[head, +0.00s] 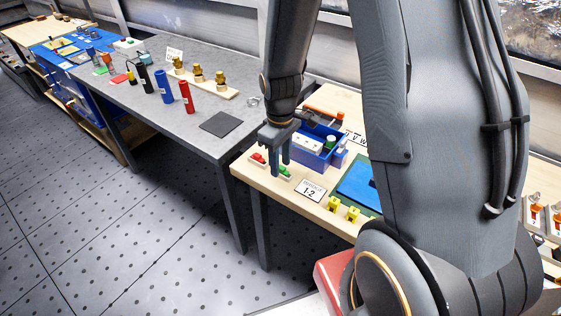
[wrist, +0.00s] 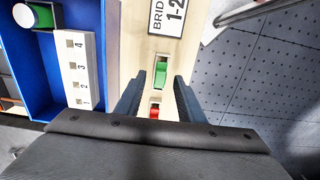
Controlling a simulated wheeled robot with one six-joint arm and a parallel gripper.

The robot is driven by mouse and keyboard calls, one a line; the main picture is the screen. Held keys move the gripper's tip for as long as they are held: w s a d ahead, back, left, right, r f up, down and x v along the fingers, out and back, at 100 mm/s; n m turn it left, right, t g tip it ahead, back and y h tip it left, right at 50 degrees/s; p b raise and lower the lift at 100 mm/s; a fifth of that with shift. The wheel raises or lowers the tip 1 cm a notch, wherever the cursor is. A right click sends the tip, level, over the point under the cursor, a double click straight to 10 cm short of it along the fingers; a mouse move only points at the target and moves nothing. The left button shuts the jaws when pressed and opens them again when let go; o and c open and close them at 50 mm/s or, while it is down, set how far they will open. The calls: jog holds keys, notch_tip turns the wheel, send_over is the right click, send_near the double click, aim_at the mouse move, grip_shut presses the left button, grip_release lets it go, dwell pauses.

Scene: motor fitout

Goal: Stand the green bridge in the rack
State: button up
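The green bridge (head: 285,171) lies on the light wooden bench near its front edge. In the wrist view the green bridge (wrist: 160,73) shows ahead of and between my fingers. My gripper (head: 280,165) points down over it with its fingers apart, and in the wrist view my gripper (wrist: 158,85) is open with nothing held. I cannot tell whether the fingertips reach down to the bridge. A white block (wrist: 87,70) with square holes numbered 1 to 4 sits in the blue tray; it may be the rack. It also shows in the head view (head: 307,143).
A red bridge (wrist: 154,112) lies close to the green one. The blue tray (wrist: 43,99) has raised walls beside my gripper. A "BRIDGE 1-2" card (head: 311,190) and yellow pieces (head: 333,203) lie along the bench front. A grey table (head: 180,125) stands to the left.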

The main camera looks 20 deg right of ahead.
aim_at(281, 166)
jog(key=shift+r+b, duration=0.9)
jog(key=shift+r, duration=3)
